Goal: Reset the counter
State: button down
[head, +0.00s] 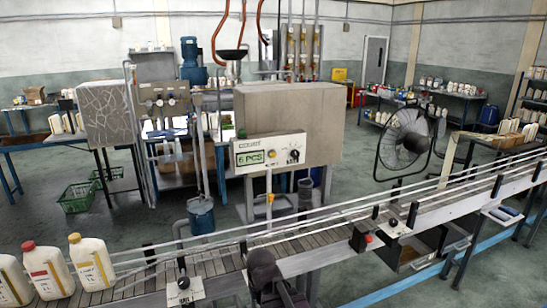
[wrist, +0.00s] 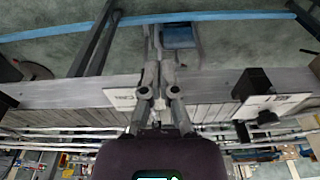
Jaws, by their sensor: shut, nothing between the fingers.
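The counter (head: 270,153) is a pale panel on the front of a large grey box in the head view. Its green display reads "6 PCS", and a dark knob (head: 294,155) sits at its right side. My gripper (wrist: 157,70) is shut and empty in the wrist view, with its fingertips together over the conveyor's side edge. In the head view a dark part of my arm shows at the bottom middle, below and apart from the counter. The counter cannot be made out in the wrist view.
The conveyor (head: 350,225) with rails crosses in front of the counter. White bottles (head: 92,262) with coloured caps stand on its left end. A red button box (head: 361,237) and a control plate (head: 185,291) sit on its near edge. A fan (head: 405,138) stands behind.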

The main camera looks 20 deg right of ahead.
jog(key=w+d+r+t, duration=0.1)
jog(key=w, duration=0.3)
jog(key=w+d+t, duration=0.1)
jog(key=w+t, duration=0.1)
jog(key=w, duration=0.2)
jog(key=w+d+r+t, duration=0.1)
jog(key=w+t, duration=0.1)
jog(key=w, duration=0.2)
jog(key=shift+r, duration=0.35)
jog(key=w+d+r+t+h, duration=0.1)
jog(key=w+d+r+t, duration=0.15)
jog(key=w+r, duration=0.2)
jog(key=w+d+r+t, duration=0.2)
jog(key=w+r+t, duration=0.15)
jog(key=w, duration=0.25)
jog(key=t+h+b, duration=0.2)
jog(key=t+h, duration=0.4)
jog(key=t, duration=0.6)
send_near(273, 155)
jog(key=s+d+r, duration=0.2)
jog(key=s+r, duration=0.2)
jog(key=shift+s+d+r+t, duration=0.25)
jog(key=shift+d+r+t, duration=0.15)
jog(key=shift+r+t, duration=0.25)
jog(key=shift+w, duration=0.2)
jog(key=w, duration=0.8)
jog(key=shift+w, duration=0.2)
